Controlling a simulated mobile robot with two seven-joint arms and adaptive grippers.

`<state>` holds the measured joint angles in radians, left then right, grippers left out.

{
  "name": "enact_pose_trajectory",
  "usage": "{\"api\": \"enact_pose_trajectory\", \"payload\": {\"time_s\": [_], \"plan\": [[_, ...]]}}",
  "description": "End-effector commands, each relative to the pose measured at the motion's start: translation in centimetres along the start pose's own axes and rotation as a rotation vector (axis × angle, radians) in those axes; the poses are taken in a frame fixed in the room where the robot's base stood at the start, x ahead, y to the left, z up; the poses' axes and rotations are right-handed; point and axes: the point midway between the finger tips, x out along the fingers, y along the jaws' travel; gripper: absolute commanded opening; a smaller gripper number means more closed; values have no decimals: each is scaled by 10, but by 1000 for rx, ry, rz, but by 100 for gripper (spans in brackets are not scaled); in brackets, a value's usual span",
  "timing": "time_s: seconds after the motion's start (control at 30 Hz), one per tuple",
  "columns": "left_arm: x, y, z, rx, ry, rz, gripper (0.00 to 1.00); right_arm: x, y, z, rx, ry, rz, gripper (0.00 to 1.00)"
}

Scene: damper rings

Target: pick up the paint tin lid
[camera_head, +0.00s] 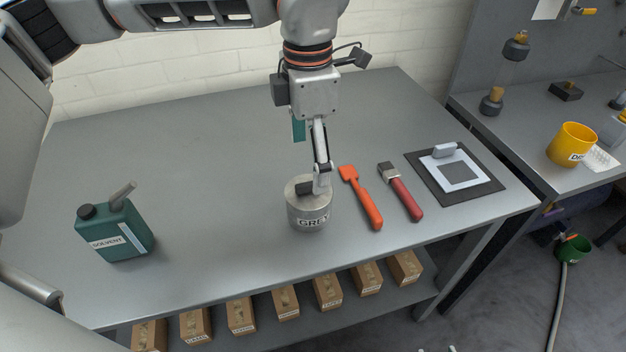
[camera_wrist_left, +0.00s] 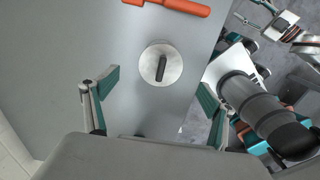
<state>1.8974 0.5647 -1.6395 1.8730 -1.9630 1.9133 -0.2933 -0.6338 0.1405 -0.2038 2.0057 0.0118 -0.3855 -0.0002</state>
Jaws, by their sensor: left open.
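The paint tin lid (camera_head: 294,194) is a round grey metal disc with a dark bar handle. It sits on the grey paint tin (camera_head: 309,217), which stands near the front edge of the table. My left gripper (camera_head: 311,158) is above the tin, pointing down. In the left wrist view the lid (camera_wrist_left: 149,66) shows in the gap between the two teal-padded fingers of the left gripper (camera_wrist_left: 158,80). They are open, wide apart and hold nothing. In the head view one finger overlaps part of the lid, so I cannot tell the exact height between them.
Right of the tin lie an orange tool (camera_head: 364,200), a red-handled brush (camera_head: 403,193) and a dark board (camera_head: 485,184) with a white sheet. A green solvent can (camera_head: 118,243) stands at the left. A side bench (camera_head: 515,140) holds a yellow cup (camera_head: 567,143). The table's middle left is clear.

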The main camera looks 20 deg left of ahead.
Motion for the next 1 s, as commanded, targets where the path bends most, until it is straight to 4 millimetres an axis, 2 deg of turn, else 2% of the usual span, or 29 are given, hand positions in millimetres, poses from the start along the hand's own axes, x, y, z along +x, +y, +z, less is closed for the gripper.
{"api": "enact_pose_trajectory", "payload": {"time_s": [0.03,0.2,0.53,0.8,0.93,0.97,1.0], "plan": [[8,0,0,1,2,-2,85,0,-2,4,0,-6,-3,40],[20,0,0,-1,1,-2,85,-2,-4,9,0,-15,-6,40],[62,-1,-1,0,2,-2,85,2,0,7,-5,-7,2,40],[66,-1,-1,-1,0,0,85,5,6,-2,-9,7,10,40],[66,0,-1,-1,0,0,51,5,6,-1,-9,6,10,40],[66,0,-1,-1,0,0,46,5,5,-1,-8,6,10,40],[66,0,-1,-1,0,0,46,4,5,0,-8,5,9,40]]}}
